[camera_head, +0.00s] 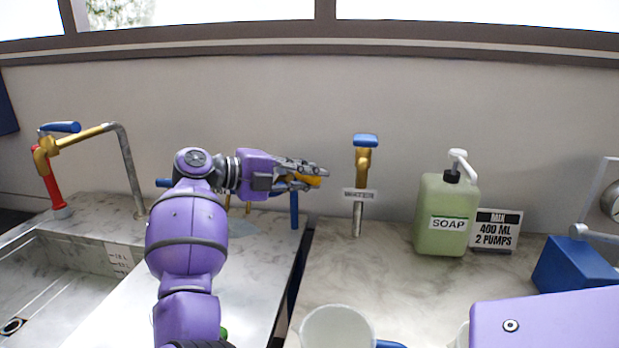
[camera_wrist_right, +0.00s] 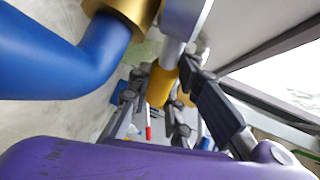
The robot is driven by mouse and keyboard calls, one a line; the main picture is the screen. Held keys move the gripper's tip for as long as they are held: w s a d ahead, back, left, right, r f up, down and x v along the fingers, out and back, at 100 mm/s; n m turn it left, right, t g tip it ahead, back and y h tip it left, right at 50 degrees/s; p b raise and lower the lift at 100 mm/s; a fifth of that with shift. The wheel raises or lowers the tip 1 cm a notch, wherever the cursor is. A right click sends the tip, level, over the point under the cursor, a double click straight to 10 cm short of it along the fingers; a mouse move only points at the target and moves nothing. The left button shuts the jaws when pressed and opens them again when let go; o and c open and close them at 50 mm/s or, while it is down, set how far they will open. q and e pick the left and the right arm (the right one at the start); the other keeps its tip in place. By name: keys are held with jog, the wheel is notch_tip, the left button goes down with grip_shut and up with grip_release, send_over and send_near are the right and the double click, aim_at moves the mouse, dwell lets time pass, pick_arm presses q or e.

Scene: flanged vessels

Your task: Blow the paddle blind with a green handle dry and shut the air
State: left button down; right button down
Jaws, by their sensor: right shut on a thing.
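My right gripper (camera_head: 305,175) is raised left of the counter tap, its fingers pointing right. It is shut on a yellow-orange thing (camera_head: 312,181). In the right wrist view this is a yellow cylinder (camera_wrist_right: 160,86) with a silver stem (camera_wrist_right: 173,48), between the fingers (camera_wrist_right: 178,85). A blue tube (camera_wrist_right: 60,55) with a gold collar (camera_wrist_right: 125,12) is close on its left; I cannot tell if they touch. A small green part (camera_head: 222,333) shows at the bottom edge, mostly hidden by the arm; I cannot tell whether it belongs to the paddle blind. My left gripper is not in view.
A gold tap (camera_head: 363,165) with a blue handle stands right of the gripper. A blue upright pipe (camera_head: 294,212) is below it. The soap bottle (camera_head: 440,205), sign (camera_head: 494,235), blue box (camera_head: 572,268) and white mug (camera_head: 335,325) occupy the right counter. A sink (camera_head: 60,275) lies left.

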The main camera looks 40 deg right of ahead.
dwell(0.3)
jog(key=c, duration=1.6)
grip_release()
jog(key=v, duration=1.2)
jog(key=shift+w, duration=0.1)
